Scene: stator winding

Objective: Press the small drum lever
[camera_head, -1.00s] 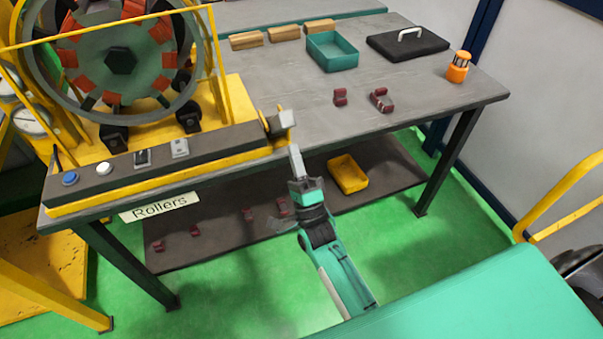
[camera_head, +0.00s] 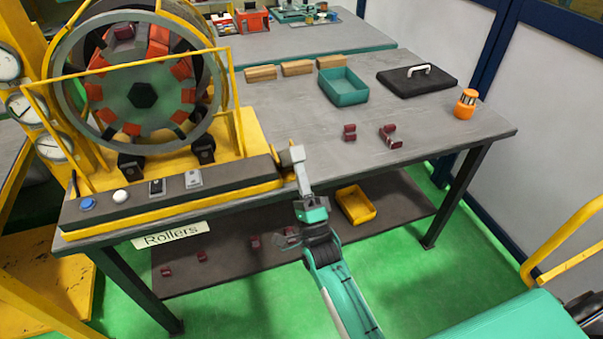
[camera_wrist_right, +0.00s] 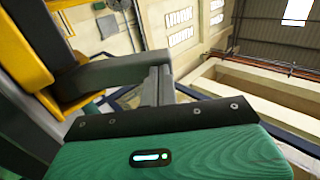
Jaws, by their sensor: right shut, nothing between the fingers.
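The small drum lever (camera_head: 290,156) is a short dark arm with a light grey head at the right end of the roller control panel. In the right wrist view, a grey bar that looks like the lever (camera_wrist_right: 105,72) reaches in from the left. My right gripper (camera_head: 304,174) is shut and empty, pointing up at the table's front edge. Its fingertips overlap the lever's head in the head view; I cannot tell whether they touch it. The shut fingers also show in the wrist view (camera_wrist_right: 156,84). My left gripper is out of view.
The panel (camera_head: 140,191) carries several buttons and switches in front of the large drum (camera_head: 142,95). Dark red blocks (camera_head: 349,132), a teal tray (camera_head: 344,87) and an orange object (camera_head: 465,104) stand on the table. A yellow bin (camera_head: 356,204) sits on the lower shelf.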

